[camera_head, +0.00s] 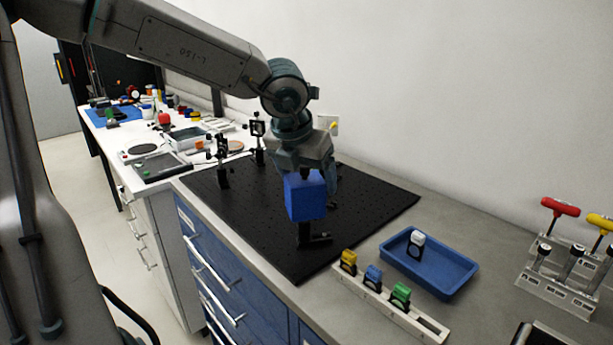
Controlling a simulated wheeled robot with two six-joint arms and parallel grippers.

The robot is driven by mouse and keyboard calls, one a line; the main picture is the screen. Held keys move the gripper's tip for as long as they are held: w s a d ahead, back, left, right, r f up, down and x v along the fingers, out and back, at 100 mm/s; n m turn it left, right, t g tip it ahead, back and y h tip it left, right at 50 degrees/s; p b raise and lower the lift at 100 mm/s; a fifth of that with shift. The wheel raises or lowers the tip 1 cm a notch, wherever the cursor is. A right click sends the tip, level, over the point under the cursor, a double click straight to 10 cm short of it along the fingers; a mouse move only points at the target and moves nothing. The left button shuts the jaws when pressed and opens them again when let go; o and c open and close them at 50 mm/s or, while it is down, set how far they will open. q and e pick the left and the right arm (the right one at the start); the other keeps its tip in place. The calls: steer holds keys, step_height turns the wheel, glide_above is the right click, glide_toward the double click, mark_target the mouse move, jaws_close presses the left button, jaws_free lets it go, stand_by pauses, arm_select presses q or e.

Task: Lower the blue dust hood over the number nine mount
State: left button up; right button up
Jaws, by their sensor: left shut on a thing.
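The blue dust hood (306,197) is a box shape in the middle of the head view, above the black optical breadboard (372,193). My left gripper (305,172) comes down from above and is shut on the top of the hood. Directly below the hood a black mount (312,236) stands on the breadboard; its upper part is hidden by the hood, and I cannot read a number on it. I cannot tell whether the hood touches the mount. My right gripper is not in view.
Other black mounts (222,165) stand at the breadboard's left and back. In front lie a white rack (392,311) with coloured-topped pieces and a blue tray (429,265) holding a white-topped piece.

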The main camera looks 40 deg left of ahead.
arm_select(q)
steer(key=shift+f, duration=0.1)
stand_by(0.3)
steer(key=o, duration=0.9)
steer(key=v, duration=1.1)
steer(key=shift+f+b, duration=0.1)
steer(key=shift+b, duration=0.2)
